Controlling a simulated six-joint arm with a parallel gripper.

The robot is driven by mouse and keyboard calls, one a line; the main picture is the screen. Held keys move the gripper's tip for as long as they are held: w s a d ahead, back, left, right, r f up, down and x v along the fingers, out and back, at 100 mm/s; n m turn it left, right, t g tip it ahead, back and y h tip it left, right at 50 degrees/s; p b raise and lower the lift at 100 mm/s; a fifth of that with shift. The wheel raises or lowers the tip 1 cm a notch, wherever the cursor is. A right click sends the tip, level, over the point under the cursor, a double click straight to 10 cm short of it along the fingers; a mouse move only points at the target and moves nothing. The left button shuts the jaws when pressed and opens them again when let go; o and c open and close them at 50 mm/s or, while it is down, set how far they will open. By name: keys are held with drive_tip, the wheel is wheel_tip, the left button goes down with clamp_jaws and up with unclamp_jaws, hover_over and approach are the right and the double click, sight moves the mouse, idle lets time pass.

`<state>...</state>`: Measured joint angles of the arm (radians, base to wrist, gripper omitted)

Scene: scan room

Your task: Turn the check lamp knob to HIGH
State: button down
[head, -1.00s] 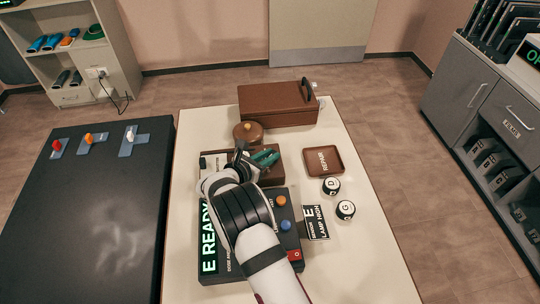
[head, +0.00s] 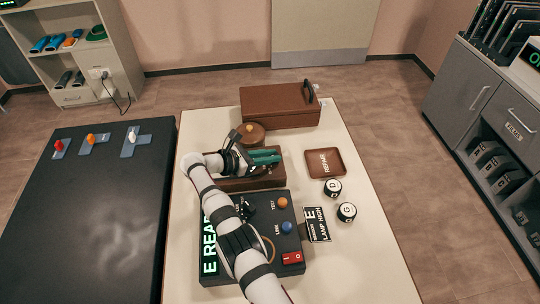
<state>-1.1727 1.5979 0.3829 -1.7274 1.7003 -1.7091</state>
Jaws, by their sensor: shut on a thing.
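The console (head: 291,246) stands on the table with an orange knob (head: 284,202) labelled TEST and a blue knob (head: 288,227) labelled LINE. A dark knob-like part (head: 248,207) shows beside my arm; its setting cannot be read. My gripper (head: 246,158) appears over the brown box behind the console, apart from the knobs in the picture. It is shut on a green thing (head: 265,157); its shape is unclear.
A brown box (head: 240,184) and a round lidded pot (head: 255,138) stand behind the console, with a large brown case (head: 280,108) farther back. A REPAIR tray (head: 324,163) and two round lettered pieces (head: 347,211) are at right. A red switch (head: 292,258) is on the console's near edge.

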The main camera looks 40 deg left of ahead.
drive_tip(key=shift+s+a+r, duration=0.1)
drive_tip(key=c, duration=0.8)
unclamp_jaws()
drive_tip(key=v, duration=1.2)
drive_tip(key=shift+o, duration=0.2)
